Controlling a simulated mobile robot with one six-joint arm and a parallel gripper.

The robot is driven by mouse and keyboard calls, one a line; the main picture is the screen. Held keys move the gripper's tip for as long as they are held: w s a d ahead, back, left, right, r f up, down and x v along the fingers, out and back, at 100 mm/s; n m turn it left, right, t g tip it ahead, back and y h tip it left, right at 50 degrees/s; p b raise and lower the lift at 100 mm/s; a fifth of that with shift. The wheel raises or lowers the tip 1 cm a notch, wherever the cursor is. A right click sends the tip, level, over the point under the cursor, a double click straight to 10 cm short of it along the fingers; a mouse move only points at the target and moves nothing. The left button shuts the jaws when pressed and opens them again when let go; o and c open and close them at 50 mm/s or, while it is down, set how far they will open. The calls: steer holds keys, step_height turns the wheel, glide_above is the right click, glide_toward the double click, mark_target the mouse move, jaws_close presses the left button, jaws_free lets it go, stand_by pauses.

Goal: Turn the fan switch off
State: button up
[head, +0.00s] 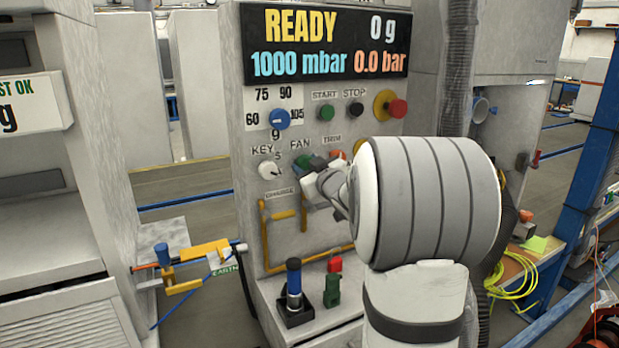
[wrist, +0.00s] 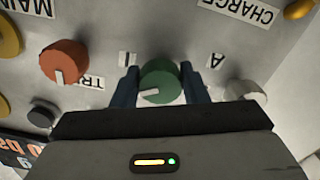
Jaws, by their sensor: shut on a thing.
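The fan switch is a green round knob (wrist: 160,82) on the grey panel, with a white mark at its left side in the wrist view. My gripper (wrist: 160,88) has its two dark blue fingers on either side of this knob, shut on it. In the head view my gripper (head: 312,172) is at the panel under the FAN label, and only a bit of the green knob (head: 302,160) shows behind it.
The white key switch (wrist: 245,92) sits close beside my right finger in the wrist view. The orange trim knob (wrist: 63,61) is to the left.

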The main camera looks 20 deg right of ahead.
steer(key=n+b, duration=0.1)
steer(key=n, duration=0.1)
steer(key=n+b, duration=0.1)
steer(key=b, duration=0.1)
steer(key=n+b, duration=0.1)
steer(key=n, duration=0.1)
steer(key=shift+f+n+b, duration=0.25)
steer(key=shift+n+b, duration=0.05)
steer(key=shift+b, duration=0.05)
steer(key=n+b, duration=0.3)
steer(key=n, duration=0.1)
steer(key=shift+d+r, duration=0.1)
steer(key=shift+r+n+b, duration=0.1)
steer(key=shift+n+b, duration=0.45)
steer(key=shift+n, duration=0.45)
steer(key=shift+r+n, duration=0.1)
steer(key=shift+n, duration=0.2)
steer(key=o, duration=1)
steer(key=shift+c, duration=0.2)
steer(key=shift+s, duration=0.1)
